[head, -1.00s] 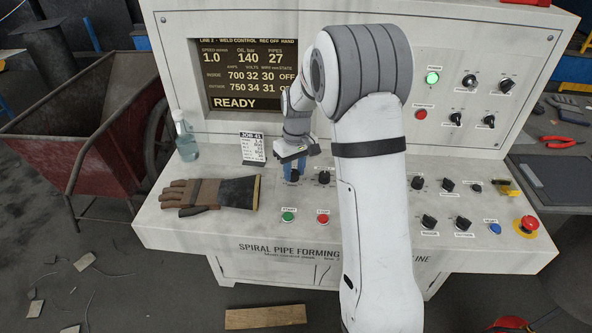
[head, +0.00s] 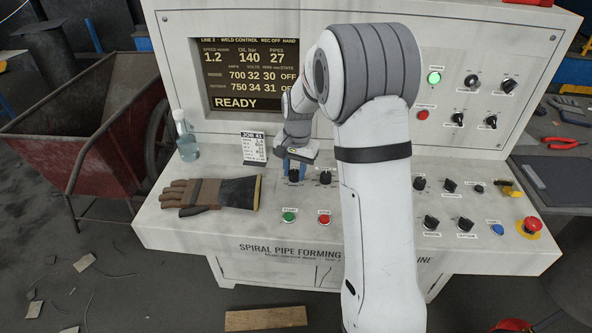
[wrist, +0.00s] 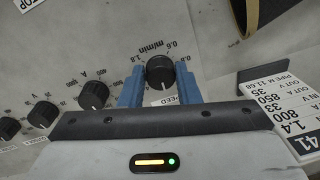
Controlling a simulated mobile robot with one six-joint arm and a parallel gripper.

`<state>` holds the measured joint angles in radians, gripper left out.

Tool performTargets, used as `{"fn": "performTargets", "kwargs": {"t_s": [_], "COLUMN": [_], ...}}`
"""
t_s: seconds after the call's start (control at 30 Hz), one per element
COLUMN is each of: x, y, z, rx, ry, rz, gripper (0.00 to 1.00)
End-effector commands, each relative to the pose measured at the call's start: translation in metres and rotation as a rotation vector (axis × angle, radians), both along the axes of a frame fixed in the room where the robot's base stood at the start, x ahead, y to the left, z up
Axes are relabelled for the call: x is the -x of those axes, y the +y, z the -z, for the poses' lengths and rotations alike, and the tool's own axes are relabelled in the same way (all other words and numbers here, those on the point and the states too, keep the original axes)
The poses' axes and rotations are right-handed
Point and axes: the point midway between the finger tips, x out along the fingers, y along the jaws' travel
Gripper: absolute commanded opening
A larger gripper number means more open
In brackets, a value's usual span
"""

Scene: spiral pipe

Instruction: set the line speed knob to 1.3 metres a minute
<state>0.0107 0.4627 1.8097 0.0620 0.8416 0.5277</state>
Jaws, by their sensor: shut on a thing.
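The line speed knob (wrist: 160,74) is a black ribbed dial with a pale pointer line. In the head view the knob (head: 293,175) shows below my gripper (head: 293,167), at the left of the desk's knob row. The display (head: 242,75) reads speed 1.2, with READY at the bottom.
A second knob (head: 325,178) stands close to the right of it. Green (head: 289,216) and red (head: 324,219) buttons sit in front.

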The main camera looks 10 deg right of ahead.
Motion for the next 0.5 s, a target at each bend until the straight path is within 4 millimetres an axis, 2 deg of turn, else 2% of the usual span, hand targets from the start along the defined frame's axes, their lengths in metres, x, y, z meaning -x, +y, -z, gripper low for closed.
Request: {"fn": "performTargets", "kwargs": {"t_s": [0.2, 0.5], "x": [-0.0003, -0.0003], "y": [-0.0003, -0.0005], "z": [-0.0001, -0.0003], "rx": [0.001, 0.001], "ry": [-0.001, -0.002], "rz": [0.157, 0.29], "gripper": [0.07, 0.07]}}
